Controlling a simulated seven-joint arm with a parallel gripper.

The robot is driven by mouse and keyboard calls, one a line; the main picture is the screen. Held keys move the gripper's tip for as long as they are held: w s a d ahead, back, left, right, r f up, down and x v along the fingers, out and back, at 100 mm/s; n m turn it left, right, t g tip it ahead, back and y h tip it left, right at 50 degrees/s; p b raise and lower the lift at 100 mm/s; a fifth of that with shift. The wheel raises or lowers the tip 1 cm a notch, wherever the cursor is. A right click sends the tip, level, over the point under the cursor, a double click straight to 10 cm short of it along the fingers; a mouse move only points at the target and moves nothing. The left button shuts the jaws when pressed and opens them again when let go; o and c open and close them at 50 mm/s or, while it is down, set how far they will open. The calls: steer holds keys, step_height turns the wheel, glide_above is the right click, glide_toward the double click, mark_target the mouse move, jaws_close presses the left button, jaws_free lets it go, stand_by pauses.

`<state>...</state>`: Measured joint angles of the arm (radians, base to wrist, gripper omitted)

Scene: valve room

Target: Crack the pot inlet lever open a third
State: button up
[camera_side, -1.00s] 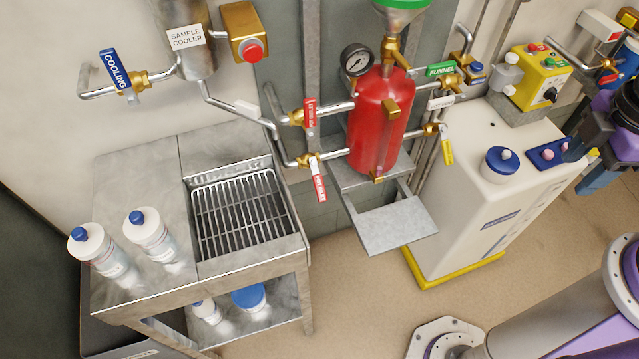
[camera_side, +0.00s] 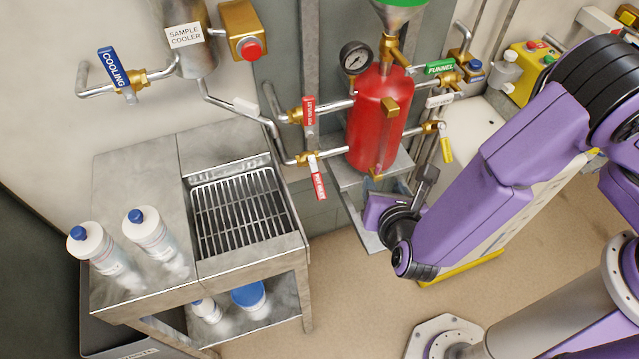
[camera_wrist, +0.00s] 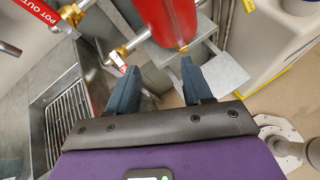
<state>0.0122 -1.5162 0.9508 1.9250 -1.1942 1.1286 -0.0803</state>
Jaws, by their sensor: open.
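The pot inlet lever (camera_side: 319,183) is a red and white handle on the lower brass valve left of the red pot (camera_side: 376,125). It hangs down, roughly crosswise to its pipe. In the wrist view the lever (camera_wrist: 118,61) is seen nearly end-on, just above the left fingertip. My gripper (camera_side: 425,182) is in front of and below the pot, right of the lever and apart from it. In the wrist view my gripper (camera_wrist: 158,68) has its two blue-grey fingers spread with nothing between them. The side view shows the fingers only partly.
The red pot outlet lever (camera_side: 309,113) is directly above the inlet lever; it also shows in the wrist view (camera_wrist: 40,10). A grey shelf (camera_side: 368,238) sits below the pot. A steel sink bench (camera_side: 140,190) with bottles stands left.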

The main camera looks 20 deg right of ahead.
steer(key=s+a+f+n+t+y, duration=0.2)
steer(key=a+f+n+y, duration=0.2)
steer(key=a+f+n, duration=0.3)
steer(key=m, duration=0.1)
glide_toward(319, 186)
steer(key=x, duration=1)
steer(key=shift+w, duration=0.1)
jaws_close()
